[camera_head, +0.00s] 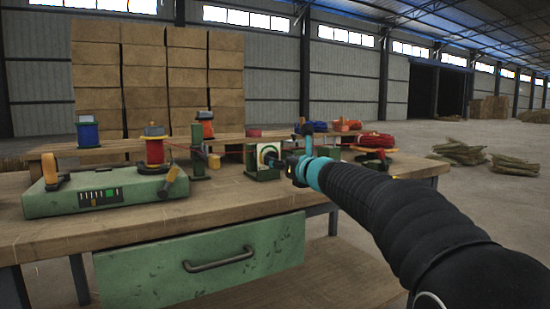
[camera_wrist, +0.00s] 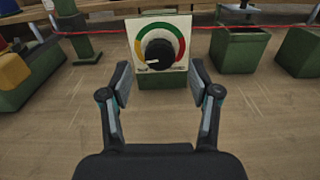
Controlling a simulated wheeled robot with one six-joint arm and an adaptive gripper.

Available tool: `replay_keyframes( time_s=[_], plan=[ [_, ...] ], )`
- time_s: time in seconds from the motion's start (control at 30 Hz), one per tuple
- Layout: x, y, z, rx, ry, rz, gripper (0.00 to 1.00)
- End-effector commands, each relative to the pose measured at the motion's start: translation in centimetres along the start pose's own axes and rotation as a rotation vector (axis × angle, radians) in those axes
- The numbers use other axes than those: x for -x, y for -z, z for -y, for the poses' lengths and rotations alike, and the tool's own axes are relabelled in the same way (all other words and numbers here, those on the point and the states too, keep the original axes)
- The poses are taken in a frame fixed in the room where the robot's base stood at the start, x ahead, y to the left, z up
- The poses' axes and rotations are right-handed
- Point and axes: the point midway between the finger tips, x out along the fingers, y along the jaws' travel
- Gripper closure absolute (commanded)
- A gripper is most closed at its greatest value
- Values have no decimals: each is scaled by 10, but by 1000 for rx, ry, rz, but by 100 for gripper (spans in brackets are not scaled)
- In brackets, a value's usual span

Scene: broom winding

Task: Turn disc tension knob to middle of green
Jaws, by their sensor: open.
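The disc tension knob (camera_wrist: 159,54) is black and round, set on a white dial plate (camera_wrist: 182,22) with a coloured arc of red, yellow and green. Its white pointer mark is at the knob's lower left, toward the arc's lower left end. In the head view the dial plate (camera_head: 267,156) stands on a green base on the workbench, with my arm partly in front. My gripper (camera_wrist: 159,88) is open and empty, its two fingers apart in front of and below the knob, not touching it. In the head view my gripper (camera_head: 290,162) is beside the dial.
A red string (camera_wrist: 225,29) runs across behind the dial plate. Green boxes (camera_wrist: 238,50) stand to its right and a green post (camera_wrist: 82,38) to its left. A green machine with a red spool (camera_head: 154,150) sits at the left of the workbench (camera_head: 150,232). The wood before the dial is bare.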

Motion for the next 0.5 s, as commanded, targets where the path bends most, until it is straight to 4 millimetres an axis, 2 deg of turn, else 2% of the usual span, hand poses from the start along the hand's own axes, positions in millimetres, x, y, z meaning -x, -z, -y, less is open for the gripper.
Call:
replay_keyframes(
  time_s=[0.03, 0.2, 0.5],
  plan=[
    [-9, 0, -1, -1, -2, -1, 38],
    [-27, -1, 0, -1, 0, 0, 38],
    [-35, 0, 0, -1, 0, 0, 38]
  ],
)
